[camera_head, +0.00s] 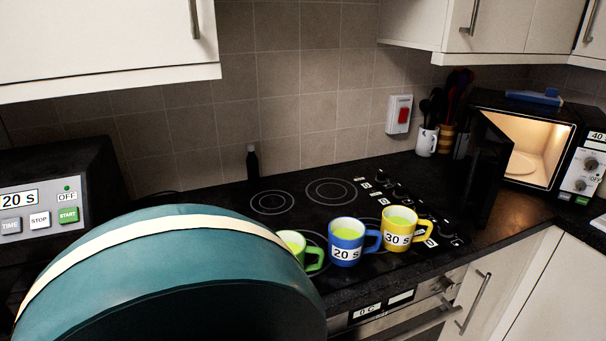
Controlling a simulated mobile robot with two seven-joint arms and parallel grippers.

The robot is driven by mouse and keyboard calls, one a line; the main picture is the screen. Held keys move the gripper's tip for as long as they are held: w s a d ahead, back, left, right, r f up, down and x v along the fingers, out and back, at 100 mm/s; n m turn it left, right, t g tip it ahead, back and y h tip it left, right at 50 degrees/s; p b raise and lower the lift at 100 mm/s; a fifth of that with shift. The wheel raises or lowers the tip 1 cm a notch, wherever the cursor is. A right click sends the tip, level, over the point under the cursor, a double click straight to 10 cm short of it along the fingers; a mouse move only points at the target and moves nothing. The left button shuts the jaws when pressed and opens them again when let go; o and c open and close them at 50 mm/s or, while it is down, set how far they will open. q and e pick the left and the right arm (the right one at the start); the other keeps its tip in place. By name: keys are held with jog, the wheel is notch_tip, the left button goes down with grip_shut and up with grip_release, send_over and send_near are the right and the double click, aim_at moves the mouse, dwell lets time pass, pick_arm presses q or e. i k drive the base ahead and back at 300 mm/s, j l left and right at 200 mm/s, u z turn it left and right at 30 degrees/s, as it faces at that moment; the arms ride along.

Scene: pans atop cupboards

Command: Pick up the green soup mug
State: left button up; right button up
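The green soup mug (315,258) stands on the black hob, the leftmost of three mugs in a row. Its handle points right, and light green contents show at its rim. Its left part and front are hidden behind a large teal rounded form with a cream band (200,222), very close to the camera; I cannot tell what that form is. The blue mug (345,236), labelled "20 s", stands just right of the green mug. The yellow mug (392,222), labelled "30 s", stands right of the blue one. Neither of my grippers is in view.
An open, lit microwave (535,150) stands at the right, its door swung toward the hob. Another appliance with buttons (40,205) is at the left. A dark bottle (252,160) stands behind the hob (290,190). Cupboards hang above. The back of the hob is clear.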

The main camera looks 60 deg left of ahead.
aim_at(295, 241)
jog(key=u, duration=2.1)
jog(key=k+l, duration=0.1)
jog(key=l, duration=0.15)
jog(key=u, duration=0.05)
